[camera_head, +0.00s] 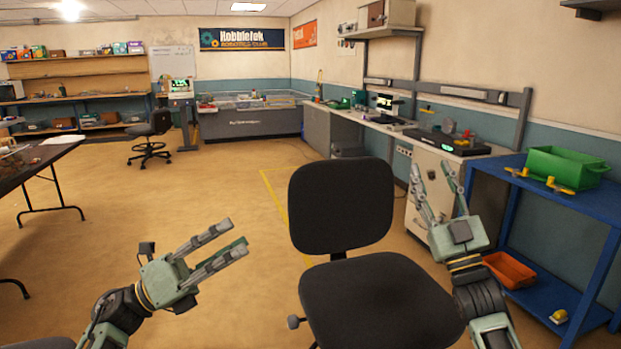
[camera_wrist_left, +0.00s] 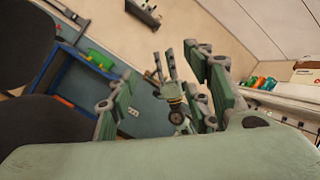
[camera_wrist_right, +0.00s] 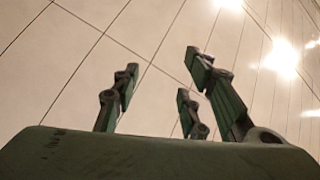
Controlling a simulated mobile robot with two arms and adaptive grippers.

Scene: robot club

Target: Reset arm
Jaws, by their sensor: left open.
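My left gripper (camera_head: 238,235) is at the lower left of the head view, its fingers apart and pointing right over the floor. Its fingers frame the left wrist view (camera_wrist_left: 160,100) with nothing between them but distant background. My right gripper (camera_head: 432,168) is raised at the right, to the right of the chair back, fingers pointing up and apart. In the right wrist view its fingers (camera_wrist_right: 165,100) stand apart against the ceiling with nothing held.
A black office chair (camera_head: 341,205) stands directly ahead between my arms. A blue workbench (camera_head: 575,203) with a green bin (camera_head: 566,167) stands at the right, an orange bin (camera_head: 508,269) on its lower shelf. A dark table (camera_head: 40,161) is at the left. Floor is open ahead-left.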

